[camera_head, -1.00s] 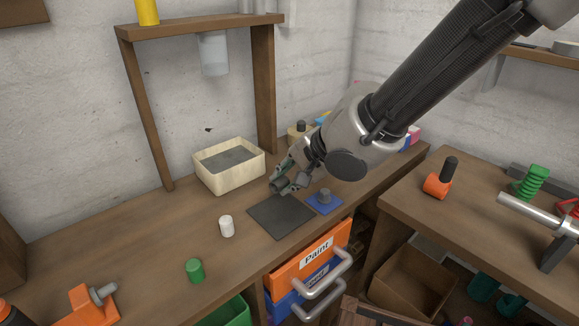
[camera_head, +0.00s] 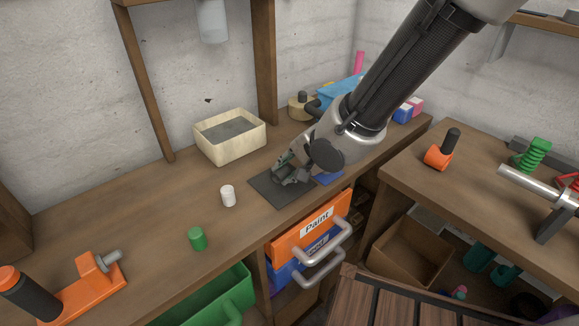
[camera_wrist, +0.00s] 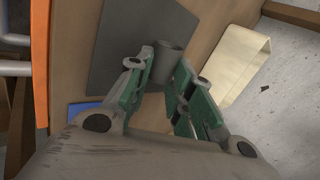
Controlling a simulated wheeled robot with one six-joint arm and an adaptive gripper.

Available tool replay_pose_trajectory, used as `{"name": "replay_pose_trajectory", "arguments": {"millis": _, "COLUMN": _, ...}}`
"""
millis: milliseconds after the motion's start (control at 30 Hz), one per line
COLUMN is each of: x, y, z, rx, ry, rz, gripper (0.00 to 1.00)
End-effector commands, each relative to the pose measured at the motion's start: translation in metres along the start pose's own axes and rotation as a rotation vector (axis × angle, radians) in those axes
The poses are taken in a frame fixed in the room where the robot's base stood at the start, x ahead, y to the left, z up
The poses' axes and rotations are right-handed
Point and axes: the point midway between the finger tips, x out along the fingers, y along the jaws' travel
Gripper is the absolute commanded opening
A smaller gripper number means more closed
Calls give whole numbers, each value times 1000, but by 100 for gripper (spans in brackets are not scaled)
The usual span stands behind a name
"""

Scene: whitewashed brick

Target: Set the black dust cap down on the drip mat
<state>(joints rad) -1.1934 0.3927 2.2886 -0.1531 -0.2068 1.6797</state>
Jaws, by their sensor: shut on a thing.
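The black dust cap (camera_wrist: 168,60) is a short dark grey cylinder between the fingertips of my gripper (camera_wrist: 166,72) in the wrist view. The drip mat (camera_wrist: 125,38) is a flat dark square on the wooden bench. In the head view my gripper (camera_head: 287,172) is low over the back right part of the drip mat (camera_head: 271,198), shut on the cap. The fingers and wrist hide much of the cap there. I cannot tell whether the cap's underside touches the mat.
A cream open box (camera_head: 230,137) stands behind the mat. A white cylinder (camera_head: 228,195) and a green one (camera_head: 198,239) stand to its left. A blue pad (camera_head: 328,179) lies close to its right, partly hidden by my wrist. An orange Paint drawer (camera_head: 310,227) is below the bench edge.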

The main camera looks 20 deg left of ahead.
Motion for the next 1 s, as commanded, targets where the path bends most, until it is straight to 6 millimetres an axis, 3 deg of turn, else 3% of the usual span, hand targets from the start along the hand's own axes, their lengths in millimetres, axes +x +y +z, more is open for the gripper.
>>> {"name": "replay_pose_trajectory", "arguments": {"millis": 400, "x": 6, "y": 4, "z": 0, "rx": 1, "ry": 0, "rz": 0, "gripper": 0}}
{"name": "replay_pose_trajectory", "arguments": {"millis": 433, "x": 6, "y": 4, "z": 0, "rx": 1, "ry": 0, "rz": 0, "gripper": 24}}
{"name": "replay_pose_trajectory", "arguments": {"millis": 567, "x": 6, "y": 5, "z": 0, "rx": 1, "ry": 0, "rz": 1, "gripper": 47}}
{"name": "replay_pose_trajectory", "arguments": {"millis": 1000, "x": 6, "y": 5, "z": 0, "rx": 1, "ry": 0, "rz": 3, "gripper": 47}}
